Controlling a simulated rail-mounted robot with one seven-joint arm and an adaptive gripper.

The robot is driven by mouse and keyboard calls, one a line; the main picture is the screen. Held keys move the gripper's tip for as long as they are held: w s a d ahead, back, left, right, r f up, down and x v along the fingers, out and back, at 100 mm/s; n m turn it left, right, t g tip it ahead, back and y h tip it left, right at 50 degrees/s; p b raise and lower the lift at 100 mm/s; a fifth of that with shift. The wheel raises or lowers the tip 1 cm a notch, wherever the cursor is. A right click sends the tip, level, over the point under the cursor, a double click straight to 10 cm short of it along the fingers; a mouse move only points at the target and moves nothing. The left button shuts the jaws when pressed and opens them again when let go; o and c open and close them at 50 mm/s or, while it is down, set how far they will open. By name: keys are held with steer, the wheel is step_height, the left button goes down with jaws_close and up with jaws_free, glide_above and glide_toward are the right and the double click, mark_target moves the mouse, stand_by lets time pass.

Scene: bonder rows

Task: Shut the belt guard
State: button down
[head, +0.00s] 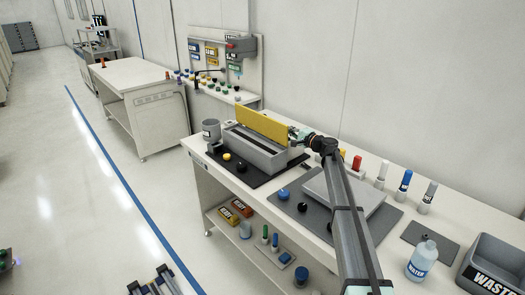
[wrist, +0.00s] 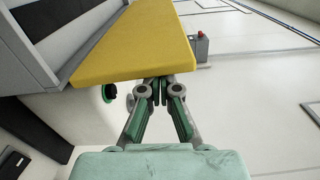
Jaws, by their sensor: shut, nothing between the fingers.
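The yellow belt guard (head: 261,126) stands raised, close to upright, along the back edge of a grey box-shaped machine (head: 258,152) on the near bench. The machine's open top shows in front of it. In the wrist view the guard (wrist: 135,45) fills the upper middle as a wide yellow panel. My gripper (head: 294,132) is at the guard's right end. In the wrist view my gripper (wrist: 155,80) is shut and empty, its fingertips at the guard's lower edge; I cannot tell whether they touch it.
A grey cylinder (head: 211,131) stands at the machine's left end. A grey flat plate (head: 345,192) lies to the right, with several bottles behind it. A waste bin (head: 497,262) and a water bottle (head: 422,260) stand at the bench's right end. Open floor lies to the left.

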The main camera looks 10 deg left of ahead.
mark_target(283, 134)
steer(key=shift+s+a, duration=0.2)
steer(key=shift+s, duration=0.1)
steer(key=shift+s+a+f+b, duration=0.2)
steer(key=shift+s+a+b, duration=0.1)
steer(key=shift+s+b, duration=0.25)
steer(key=shift+s+a+f+b, duration=0.2)
steer(key=shift+s+a+b, duration=0.35)
steer(key=shift+s, duration=0.1)
steer(key=shift+s+a+r, duration=0.1)
steer(key=shift+r, duration=0.05)
steer(key=s+a+f+b, duration=0.1)
steer(key=s+f+b, duration=0.1)
steer(key=shift+a+b, duration=0.15)
steer(key=shift+b, duration=0.25)
steer(key=shift+s+a, duration=0.1)
steer(key=shift+a, duration=0.05)
